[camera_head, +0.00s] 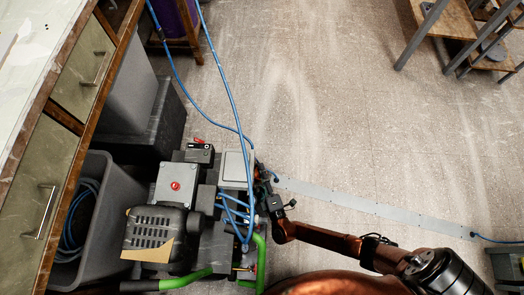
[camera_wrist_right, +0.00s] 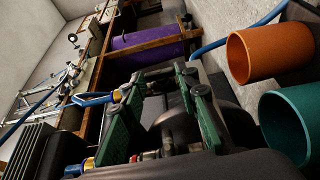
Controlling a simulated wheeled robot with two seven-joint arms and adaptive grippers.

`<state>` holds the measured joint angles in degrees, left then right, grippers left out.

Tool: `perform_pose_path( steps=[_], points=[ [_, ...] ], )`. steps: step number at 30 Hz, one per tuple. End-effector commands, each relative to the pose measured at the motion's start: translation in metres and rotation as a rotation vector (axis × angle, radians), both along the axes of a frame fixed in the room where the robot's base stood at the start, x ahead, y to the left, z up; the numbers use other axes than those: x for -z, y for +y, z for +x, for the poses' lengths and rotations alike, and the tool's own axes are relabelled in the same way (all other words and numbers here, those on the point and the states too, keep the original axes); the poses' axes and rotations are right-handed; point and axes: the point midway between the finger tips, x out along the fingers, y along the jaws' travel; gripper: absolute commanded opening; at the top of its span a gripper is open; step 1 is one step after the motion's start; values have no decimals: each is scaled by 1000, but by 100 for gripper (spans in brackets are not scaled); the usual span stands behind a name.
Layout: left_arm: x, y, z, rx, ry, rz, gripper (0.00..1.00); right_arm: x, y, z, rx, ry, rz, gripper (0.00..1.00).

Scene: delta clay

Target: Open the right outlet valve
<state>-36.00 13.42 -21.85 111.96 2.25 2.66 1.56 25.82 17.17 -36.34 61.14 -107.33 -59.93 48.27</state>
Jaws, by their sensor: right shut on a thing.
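The compressor-like machine (camera_head: 175,186) stands on the floor left of centre in the head view, with blue hoses at its right side. My right gripper (camera_head: 268,190) is at the machine's right edge, by the outlet fittings. It is shut on a part there, which I take to be the right outlet valve; the fingers mostly hide it. In the right wrist view the dark green finger pads of this gripper (camera_wrist_right: 160,88) reach in among the fittings. A blue looped part (camera_wrist_right: 93,99) with a brass end is just left of the fingers. My left gripper is not in view.
A grey bin (camera_head: 95,215) with coiled blue hose stands left of the machine, beside a drawer cabinet (camera_head: 45,185). A flat grey floor strip (camera_head: 350,205) runs right across open floor. Orange (camera_wrist_right: 268,52) and teal (camera_wrist_right: 290,122) cylinders show in the wrist view.

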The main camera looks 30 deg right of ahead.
Motion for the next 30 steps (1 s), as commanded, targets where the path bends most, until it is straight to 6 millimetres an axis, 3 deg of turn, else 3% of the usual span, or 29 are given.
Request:
perform_pose_path(
  steps=[3,4,11,22,30],
  points=[
    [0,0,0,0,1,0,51,2,0,-1,-1,4,0,4],
    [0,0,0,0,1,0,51,2,0,-1,-1,4,0,29],
    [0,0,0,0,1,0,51,1,0,-1,0,3,1,45],
    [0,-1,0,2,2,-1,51,1,1,-5,0,2,0,46],
    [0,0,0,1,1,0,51,2,10,-51,-1,5,2,46]
  ],
)
